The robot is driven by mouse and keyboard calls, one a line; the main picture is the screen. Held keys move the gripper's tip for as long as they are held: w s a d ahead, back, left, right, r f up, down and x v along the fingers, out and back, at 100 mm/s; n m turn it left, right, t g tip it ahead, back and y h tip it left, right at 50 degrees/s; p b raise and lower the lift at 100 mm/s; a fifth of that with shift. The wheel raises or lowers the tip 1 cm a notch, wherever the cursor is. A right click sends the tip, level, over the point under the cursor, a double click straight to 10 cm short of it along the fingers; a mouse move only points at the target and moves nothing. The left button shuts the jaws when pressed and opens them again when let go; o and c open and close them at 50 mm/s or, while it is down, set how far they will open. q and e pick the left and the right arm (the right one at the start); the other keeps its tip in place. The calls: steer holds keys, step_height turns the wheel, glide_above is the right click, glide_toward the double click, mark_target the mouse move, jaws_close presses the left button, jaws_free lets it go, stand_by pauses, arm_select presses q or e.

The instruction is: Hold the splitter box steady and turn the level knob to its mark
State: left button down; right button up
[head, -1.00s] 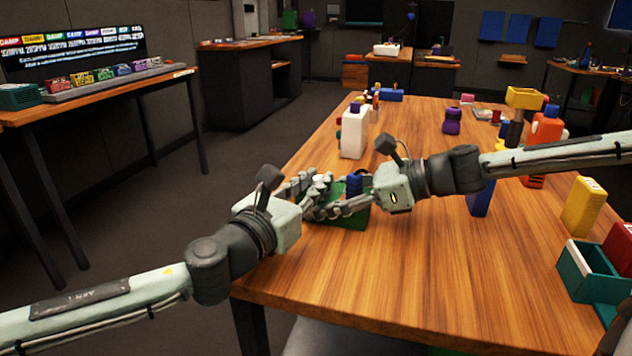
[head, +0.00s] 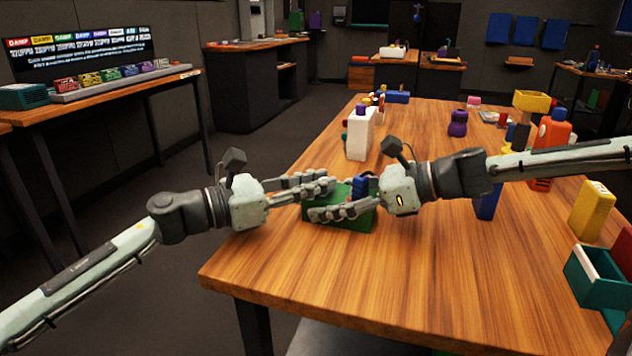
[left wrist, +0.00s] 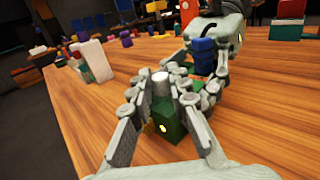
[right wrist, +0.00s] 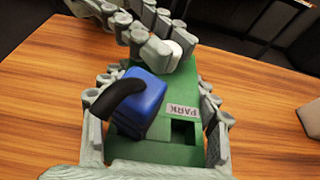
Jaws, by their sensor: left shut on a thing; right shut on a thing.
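The green splitter box (head: 352,219) sits on the wooden table, with a blue block (right wrist: 145,98) and a black lead on top. Its top bears a "PARK" label (right wrist: 182,111) beside a dark recess. The pale level knob (left wrist: 161,80) stands at the box's far end from my right gripper and also shows in the right wrist view (right wrist: 174,48). My left gripper (head: 322,184) is shut on the knob. My right gripper (right wrist: 158,128) is shut on the box, one finger along each side. In the head view fingers hide the knob; I cannot make out its mark.
A white bottle (head: 359,134) stands behind the box. The table front is clear.

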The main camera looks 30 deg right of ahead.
arm_select(q)
steer(key=shift+s+d+r, duration=0.1)
steer(key=shift+r, duration=0.05)
steer(key=c, duration=1.7)
jaws_free()
steer(key=a, duration=0.8)
steer(key=w+a, duration=0.1)
steer(key=a, duration=0.3)
steer(key=shift+a, duration=0.1)
steer(key=a+r, duration=0.3)
steer(key=a, duration=0.5)
steer(key=shift+w, duration=0.3)
steer(key=shift+c, duration=0.3)
